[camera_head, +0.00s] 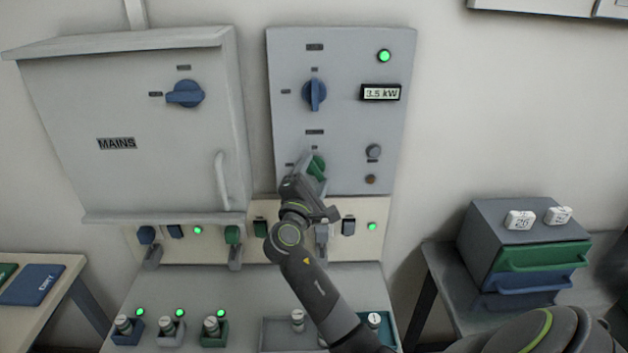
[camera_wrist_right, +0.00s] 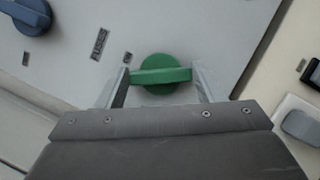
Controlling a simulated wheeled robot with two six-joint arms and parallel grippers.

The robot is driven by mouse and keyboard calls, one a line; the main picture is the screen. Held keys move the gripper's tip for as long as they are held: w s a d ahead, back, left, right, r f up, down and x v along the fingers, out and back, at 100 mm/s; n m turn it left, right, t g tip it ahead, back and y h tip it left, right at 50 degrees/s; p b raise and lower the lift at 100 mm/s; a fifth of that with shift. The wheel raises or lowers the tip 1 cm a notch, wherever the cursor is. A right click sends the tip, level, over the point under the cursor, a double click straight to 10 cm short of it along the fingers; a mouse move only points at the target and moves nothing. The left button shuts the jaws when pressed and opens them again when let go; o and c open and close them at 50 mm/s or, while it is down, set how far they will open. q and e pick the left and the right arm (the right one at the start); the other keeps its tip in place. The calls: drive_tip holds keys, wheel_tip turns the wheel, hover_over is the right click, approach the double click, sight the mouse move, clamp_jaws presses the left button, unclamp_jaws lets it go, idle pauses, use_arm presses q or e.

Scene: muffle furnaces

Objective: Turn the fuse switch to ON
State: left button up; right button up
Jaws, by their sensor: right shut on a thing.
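The green rotary switch (camera_head: 317,168) sits low on the grey control panel (camera_head: 345,120), below a blue rotary switch (camera_head: 314,94). In the right wrist view the green switch (camera_wrist_right: 160,74) has its handle bar between my two fingers, lying across from one to the other. My right gripper (camera_head: 312,178) is shut on this handle. In the head view my gripper and wrist partly cover the switch, and its labels are too small to read. The blue switch also shows at the top left of the wrist view (camera_wrist_right: 27,14). My left gripper is not in view.
A MAINS cabinet (camera_head: 135,125) with a blue switch and a handle stands to the left. The panel shows a lit green lamp (camera_head: 384,56) and a 3.5 kW display (camera_head: 380,93). Several fuse holders stand on the bench below. A drawer box (camera_head: 520,230) is at the right.

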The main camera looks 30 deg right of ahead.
drive_tip(key=m+g, duration=0.1)
drive_tip(key=m, duration=0.1)
drive_tip(key=shift+m, duration=0.4)
drive_tip(key=shift+m+g+y, duration=0.5)
drive_tip(key=shift+m+g, duration=0.1)
drive_tip(key=shift+m, duration=0.9)
drive_tip(key=o, duration=1)
